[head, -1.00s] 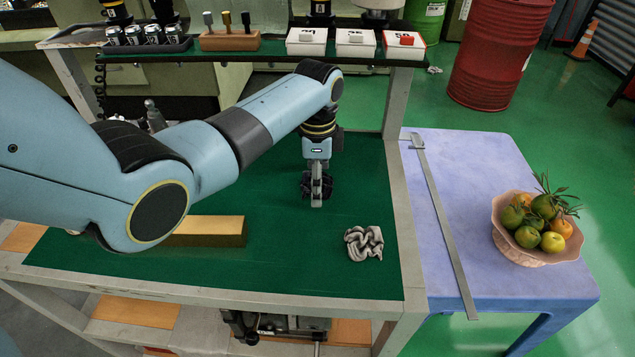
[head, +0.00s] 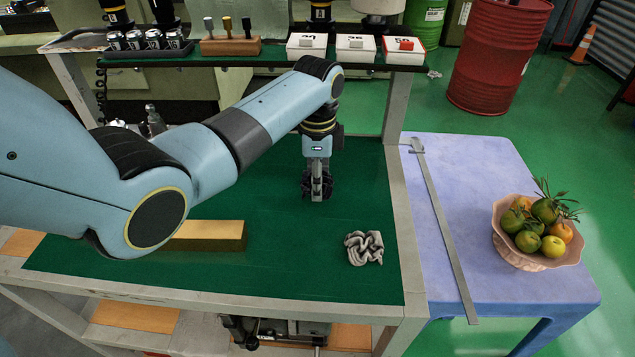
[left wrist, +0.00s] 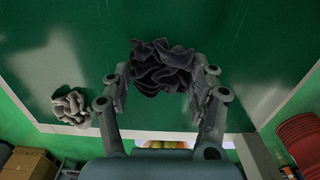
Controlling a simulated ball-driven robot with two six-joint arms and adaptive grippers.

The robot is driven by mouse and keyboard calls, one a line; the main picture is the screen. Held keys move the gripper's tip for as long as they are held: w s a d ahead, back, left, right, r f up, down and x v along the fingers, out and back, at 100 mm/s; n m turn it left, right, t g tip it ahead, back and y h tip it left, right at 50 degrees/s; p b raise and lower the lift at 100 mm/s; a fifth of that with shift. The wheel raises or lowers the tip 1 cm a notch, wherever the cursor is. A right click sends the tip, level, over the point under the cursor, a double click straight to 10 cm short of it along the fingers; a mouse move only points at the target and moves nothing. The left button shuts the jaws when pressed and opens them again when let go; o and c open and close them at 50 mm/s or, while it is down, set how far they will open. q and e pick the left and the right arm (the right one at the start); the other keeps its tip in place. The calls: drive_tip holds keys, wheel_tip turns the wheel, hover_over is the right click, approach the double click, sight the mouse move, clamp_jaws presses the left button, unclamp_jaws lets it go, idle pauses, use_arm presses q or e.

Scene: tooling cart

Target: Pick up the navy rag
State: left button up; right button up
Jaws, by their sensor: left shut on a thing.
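The navy rag (left wrist: 162,68) is a dark, crumpled bundle between the two fingers of my left gripper (left wrist: 160,85) in the left wrist view. The fingers press on it from both sides. In the head view my left gripper (head: 317,190) points down over the green cart top, and the dark rag (head: 306,186) shows around the fingertips, partly hidden by them. I cannot tell clearly whether the rag is clear of the surface. My right gripper is not in view.
A grey crumpled rag (head: 364,248) lies on the green mat (head: 300,270) at front right. A brass-coloured block (head: 208,236) lies under my left arm. A shelf with boxes (head: 356,48) stands behind. A blue table (head: 450,180) with a fruit bowl (head: 535,250) is at right.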

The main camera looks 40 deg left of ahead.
use_arm(q)
drive_tip(key=r, duration=0.3)
drive_tip(key=shift+d, duration=0.3)
drive_tip(key=d+r+b, duration=0.1)
drive_tip(key=d+r, duration=0.5)
drive_tip(key=d, duration=0.5)
drive_tip(key=shift+w+r+b, duration=0.25)
drive_tip(key=shift+r+b, duration=0.05)
drive_tip(key=shift+b, duration=0.05)
drive_tip(key=o, duration=0.5)
drive_tip(key=c, duration=0.4)
